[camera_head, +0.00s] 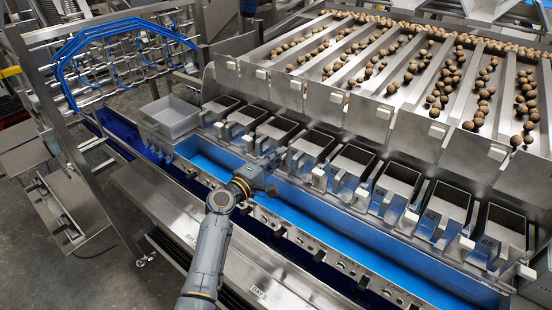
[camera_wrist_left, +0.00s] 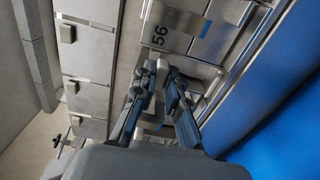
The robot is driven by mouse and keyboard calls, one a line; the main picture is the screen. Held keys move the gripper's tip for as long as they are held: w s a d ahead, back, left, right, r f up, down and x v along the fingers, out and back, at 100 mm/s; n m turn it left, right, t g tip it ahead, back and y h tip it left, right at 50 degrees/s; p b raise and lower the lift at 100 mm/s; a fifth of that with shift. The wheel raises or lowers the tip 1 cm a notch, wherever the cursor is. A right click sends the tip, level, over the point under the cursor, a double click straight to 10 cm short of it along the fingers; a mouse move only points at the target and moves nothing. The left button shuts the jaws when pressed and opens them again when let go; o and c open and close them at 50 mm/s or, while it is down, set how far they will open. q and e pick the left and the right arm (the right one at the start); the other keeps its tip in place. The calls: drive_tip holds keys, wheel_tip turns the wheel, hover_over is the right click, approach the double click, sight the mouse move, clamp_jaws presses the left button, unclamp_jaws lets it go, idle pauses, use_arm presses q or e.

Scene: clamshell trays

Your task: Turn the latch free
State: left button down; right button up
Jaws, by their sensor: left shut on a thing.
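My left gripper (camera_head: 272,160) reaches over the blue channel to the front of the row of weighing buckets. It also shows in the left wrist view (camera_wrist_left: 164,80), with its two fingers closed on a small light metal latch (camera_wrist_left: 163,66) beside the bucket marked 56 (camera_wrist_left: 178,40). In the head view the gripper and bucket fronts largely hide this latch. Its exact turn angle cannot be told. My right gripper is in neither view.
Several similar open-topped buckets (camera_head: 354,159) run to the right, with small latches on their fronts. A blue channel (camera_head: 330,215) runs below them. A grey bin (camera_head: 168,116) stands at the left. Sloping lanes (camera_head: 400,60) with round brown produce lie behind.

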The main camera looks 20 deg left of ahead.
use_arm(q)
drive_tip(key=shift+m+b, duration=4.5)
drive_tip(key=shift+m, duration=4.4)
drive_tip(key=c, duration=1.4)
unclamp_jaws()
drive_tip(key=shift+o, duration=0.2)
drive_tip(key=shift+s, duration=0.1)
